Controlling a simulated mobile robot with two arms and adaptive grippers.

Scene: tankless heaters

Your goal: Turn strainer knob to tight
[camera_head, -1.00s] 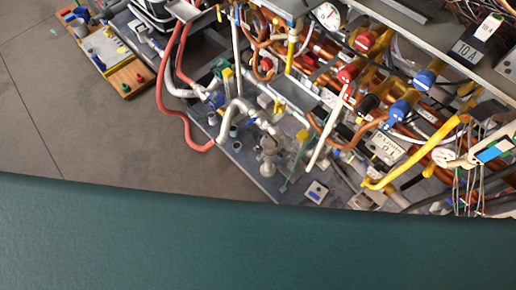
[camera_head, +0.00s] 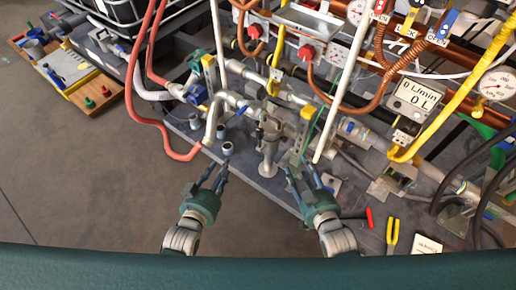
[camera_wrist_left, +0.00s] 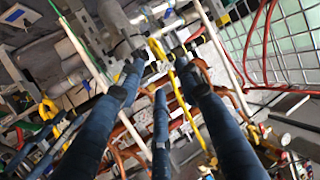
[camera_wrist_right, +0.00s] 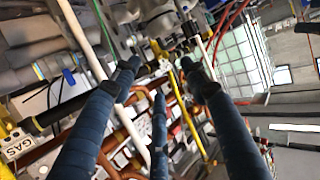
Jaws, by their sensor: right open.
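A grey metal fitting with an upright rounded body (camera_head: 268,145) stands among the pipes in the middle of the head view. It may be the strainer, but I cannot make out a knob or its setting. My left gripper (camera_head: 215,172) is in front of the fitting and to its left, fingers apart and empty. My right gripper (camera_head: 299,170) is just right of the fitting's base, fingers spread and empty. Both wrist views show the spread fingers of the left gripper (camera_wrist_left: 157,70) and the right gripper (camera_wrist_right: 160,70) pointing toward pipework.
A red hose (camera_head: 137,95) loops at the left of the pipes. A flow display (camera_head: 419,95), a yellow pipe (camera_head: 450,95) and a gauge (camera_head: 494,86) are at the right. Yellow-handled pliers (camera_head: 392,236) lie at the lower right. The floor (camera_head: 90,170) at the left is clear.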

